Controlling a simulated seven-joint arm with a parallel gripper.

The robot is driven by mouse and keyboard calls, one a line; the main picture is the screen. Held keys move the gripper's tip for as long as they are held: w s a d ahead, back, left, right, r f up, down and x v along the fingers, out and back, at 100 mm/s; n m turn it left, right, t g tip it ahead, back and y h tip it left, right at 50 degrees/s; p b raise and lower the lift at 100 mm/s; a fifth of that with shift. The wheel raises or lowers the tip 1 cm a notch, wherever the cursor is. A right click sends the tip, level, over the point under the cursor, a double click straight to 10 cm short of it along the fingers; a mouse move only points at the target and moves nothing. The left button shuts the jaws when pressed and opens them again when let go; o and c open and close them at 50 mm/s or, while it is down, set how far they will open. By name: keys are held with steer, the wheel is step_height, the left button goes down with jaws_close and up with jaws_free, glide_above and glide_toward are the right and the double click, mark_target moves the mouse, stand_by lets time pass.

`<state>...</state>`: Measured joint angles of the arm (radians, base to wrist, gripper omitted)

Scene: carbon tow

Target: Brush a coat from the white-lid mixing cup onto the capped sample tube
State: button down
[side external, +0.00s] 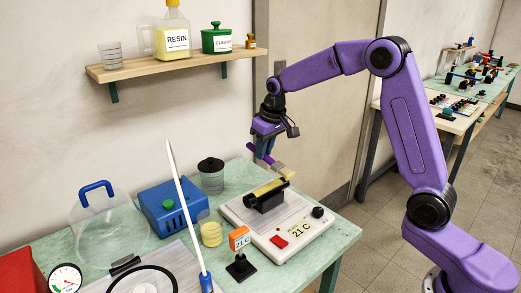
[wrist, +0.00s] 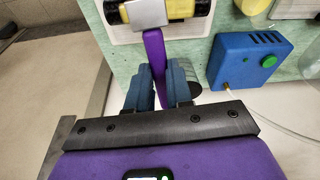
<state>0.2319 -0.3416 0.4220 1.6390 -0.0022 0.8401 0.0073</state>
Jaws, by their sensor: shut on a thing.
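My gripper (side external: 264,150) is shut on a brush with a purple handle (wrist: 153,50), and its blue fingers (wrist: 160,88) close around the handle. The brush's grey ferrule (wrist: 146,14) covers part of the tube in the wrist view. The sample tube (side external: 268,189), yellow with black ends, lies on a black cradle on the hot plate. The brush tip (side external: 286,171) is just above the tube's right end; I cannot tell if they touch. A small cup (side external: 211,233) with pale yellow contents stands left of the plate; I see no white lid on it. A black-lidded clear jar (side external: 211,178) stands behind.
The white hot plate (side external: 275,232) carries a red switch. A blue box (side external: 172,208), a white wand (side external: 180,195) and a clear dome (side external: 100,225) crowd the left. A shelf (side external: 170,68) hangs above.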

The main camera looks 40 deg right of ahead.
steer(key=s+d+r+m+g, duration=0.1)
steer(key=s+d+r+g, duration=0.1)
steer(key=s+d+r, duration=0.3)
steer(key=s+r, duration=0.1)
steer(key=s, duration=0.2)
steer(key=shift+s+d+r+g, duration=0.2)
steer(key=shift+s+r+g, duration=0.1)
steer(key=shift+r+g, duration=0.1)
